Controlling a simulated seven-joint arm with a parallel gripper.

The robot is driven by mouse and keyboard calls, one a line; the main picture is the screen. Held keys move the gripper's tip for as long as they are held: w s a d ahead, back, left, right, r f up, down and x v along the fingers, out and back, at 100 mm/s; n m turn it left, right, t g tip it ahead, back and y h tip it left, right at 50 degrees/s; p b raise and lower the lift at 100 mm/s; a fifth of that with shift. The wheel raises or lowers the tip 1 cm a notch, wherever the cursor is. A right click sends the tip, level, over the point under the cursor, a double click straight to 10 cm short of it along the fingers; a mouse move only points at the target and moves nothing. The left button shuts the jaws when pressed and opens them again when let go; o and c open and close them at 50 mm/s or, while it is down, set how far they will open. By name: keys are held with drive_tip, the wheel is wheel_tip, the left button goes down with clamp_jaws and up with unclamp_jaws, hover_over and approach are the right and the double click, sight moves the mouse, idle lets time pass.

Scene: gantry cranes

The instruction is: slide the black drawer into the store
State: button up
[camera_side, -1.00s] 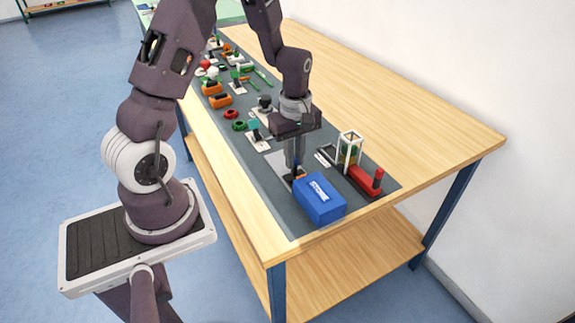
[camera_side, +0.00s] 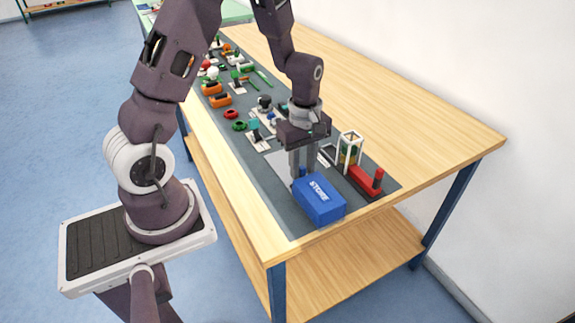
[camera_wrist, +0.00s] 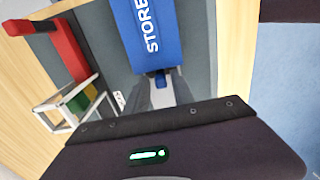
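The blue store (camera_side: 320,200), lettered STORE, sits at the near end of the grey mat; it also shows at the top of the wrist view (camera_wrist: 152,38). The black drawer (camera_wrist: 150,73) shows only as a thin dark front at the store's near end, with a blue handle (camera_wrist: 161,80) on it. The rest of it is hidden, and I cannot tell whether it is fully flush. My gripper (camera_side: 304,177) points down just outside that end. Its two fingers are apart, with the handle (camera_side: 302,171) near the gap between their tips (camera_wrist: 161,92).
Several small parts and orange blocks (camera_side: 220,101) line the mat farther back. The wooden tabletop (camera_side: 410,125) on the right is clear.

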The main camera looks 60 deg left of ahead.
drive_tip(key=shift+o, duration=0.4)
wheel_tip(320, 180, up, 7)
drive_tip(key=shift+r, duration=0.1)
idle(0.3)
drive_tip(key=s+d+r+m+t, duration=0.2)
drive_tip(key=s+d+r+m, duration=0.2)
drive_tip(key=s+r+m, duration=0.3)
drive_tip(key=s+d+r+m+t, duration=0.3)
drive_tip(key=s+d+r+m, duration=0.2)
drive_tip(key=s+r+m, duration=0.3)
drive_tip(key=s+m, duration=0.2)
drive_tip(key=m, duration=0.1)
drive_tip(key=shift+r+t, duration=0.3)
drive_tip(key=shift+d, duration=0.1)
